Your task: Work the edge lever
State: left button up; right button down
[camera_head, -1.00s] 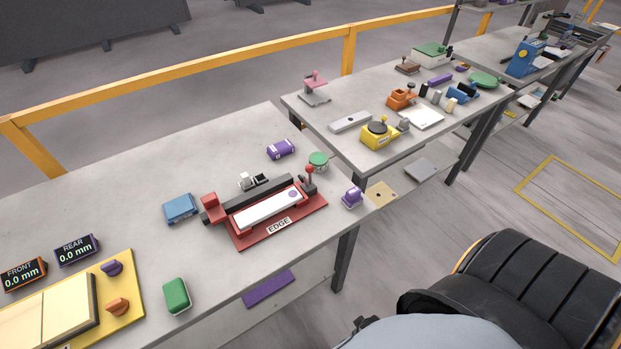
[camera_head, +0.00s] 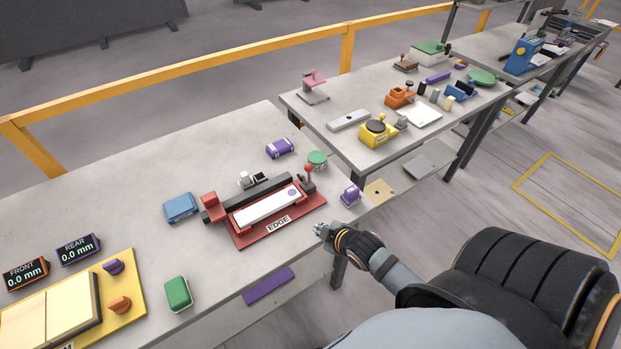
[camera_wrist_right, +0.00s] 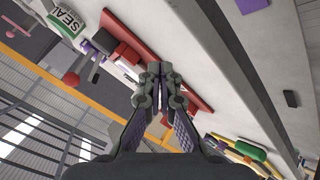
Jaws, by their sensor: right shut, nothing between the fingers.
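The red EDGE fixture (camera_head: 278,226) lies on the near grey bench and holds a long white strip (camera_head: 265,207). Its edge lever, with a red ball knob (camera_head: 308,168), stands upright at the fixture's right end. In the right wrist view a red ball knob (camera_wrist_right: 71,79) shows at the left, away from the fingers. My right gripper (camera_head: 321,230) is beside the bench's front edge, near the fixture's right front corner and apart from the lever. Its fingers (camera_wrist_right: 160,72) are together and empty in the wrist view. My left gripper is out of view.
A green-topped round item (camera_head: 317,158) stands just behind the lever, and a purple block (camera_head: 350,194) sits right of it. A purple cylinder (camera_head: 279,148) and blue box (camera_head: 181,208) are nearby. A second bench (camera_head: 350,143) adjoins at the right.

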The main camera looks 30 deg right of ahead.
aim_at(309, 175)
jog(key=w+n+t, duration=0.1)
jog(key=n, duration=0.1)
jog(key=w+d+r+n+t+y, duration=0.1)
jog(key=n, duration=0.1)
jog(key=w+n+t+y, duration=0.1)
jog(key=n+t, duration=0.1)
jog(key=shift+d+r+n, duration=0.25)
jog(key=shift+d+n, duration=0.1)
jog(key=shift+n, duration=0.05)
jog(key=d+r+n+t+y, duration=0.1)
jog(key=n, duration=0.1)
jog(key=d+r+n+t+y, duration=0.1)
jog(key=n, duration=0.1)
jog(key=r+n+t, duration=0.1)
jog(key=n, duration=0.1)
jog(key=shift+s+d+r+t+y, duration=0.25)
jog(key=shift+s+d+t+y, duration=0.1)
jog(key=shift+d+t+y, duration=0.05)
